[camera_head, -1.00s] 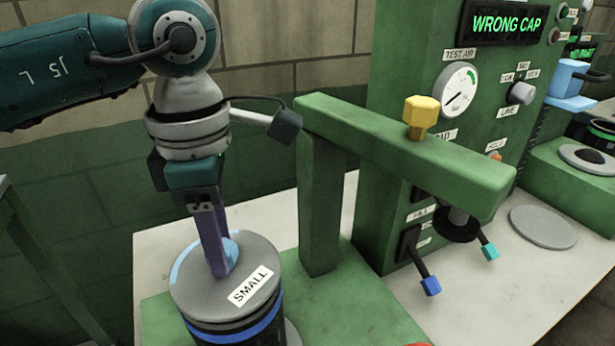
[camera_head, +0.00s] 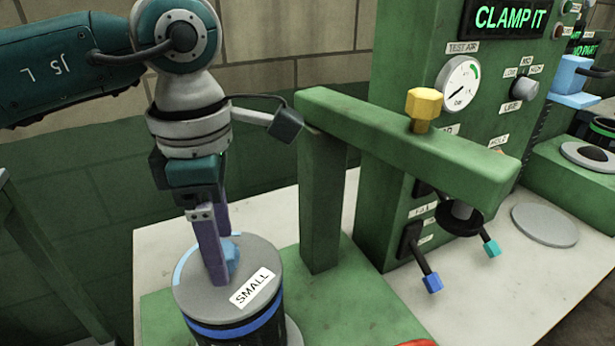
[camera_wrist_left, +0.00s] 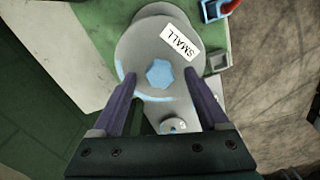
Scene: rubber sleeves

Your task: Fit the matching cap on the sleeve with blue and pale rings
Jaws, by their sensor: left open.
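The sleeve (camera_head: 240,329), dark with blue and pale rings, stands upright on the green base of the stand. A grey cap (camera_head: 205,298) with a "SMALL" label, a blue arc and a blue knob (camera_head: 231,258) sits on top of it. In the left wrist view the cap (camera_wrist_left: 135,57) is seen from above, with its blue hexagonal knob (camera_wrist_left: 160,74) between the fingers. My left gripper (camera_head: 221,277) is open, its purple fingers down on either side of the knob and apart from it. My right gripper is not in view.
A green clamp arm (camera_head: 400,145) with a yellow knob (camera_head: 422,105) reaches right from a post beside the sleeve. The green panel's display (camera_head: 510,17) reads "CLAMP IT". Blue and teal-tipped levers and a grey disc (camera_head: 544,225) are at the right.

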